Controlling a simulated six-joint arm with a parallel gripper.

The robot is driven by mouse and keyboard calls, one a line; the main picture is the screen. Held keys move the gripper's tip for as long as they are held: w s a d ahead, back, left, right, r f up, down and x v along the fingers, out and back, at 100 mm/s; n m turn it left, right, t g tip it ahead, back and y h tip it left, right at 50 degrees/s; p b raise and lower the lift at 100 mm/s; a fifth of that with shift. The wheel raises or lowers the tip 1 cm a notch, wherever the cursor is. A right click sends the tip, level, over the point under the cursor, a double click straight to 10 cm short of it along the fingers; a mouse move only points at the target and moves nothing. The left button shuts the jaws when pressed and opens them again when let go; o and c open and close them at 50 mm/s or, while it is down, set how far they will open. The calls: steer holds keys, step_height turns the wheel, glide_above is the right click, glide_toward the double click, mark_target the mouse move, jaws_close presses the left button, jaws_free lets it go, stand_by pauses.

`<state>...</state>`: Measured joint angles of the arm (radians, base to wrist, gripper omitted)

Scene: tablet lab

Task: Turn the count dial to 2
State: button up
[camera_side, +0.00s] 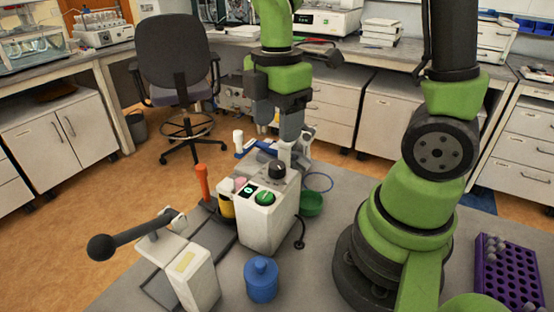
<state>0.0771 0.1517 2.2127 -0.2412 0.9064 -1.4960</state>
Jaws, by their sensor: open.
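A white box-shaped machine (268,222) stands on the grey table. A black knob (277,169), which looks like the count dial, sits on its top toward the back. A green round button (264,198) and a small dark display with a green mark (247,190) are in front of it. The dial's numbers are too small to read. My gripper (277,128) points down with its two grey fingers apart and empty. In the picture it is above the knob, with a visible gap; its exact depth is unclear.
A lever press with a black ball handle (102,247) stands at front left, beside an orange-handled tool (203,183). A blue bottle (261,280) stands in front of the machine. A green bowl (311,204) is right of it. A purple rack (507,275) is far right.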

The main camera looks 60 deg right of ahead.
mark_target(277, 164)
step_height(277, 164, down, 8)
stand_by(0.4)
steer(key=c, duration=0.9)
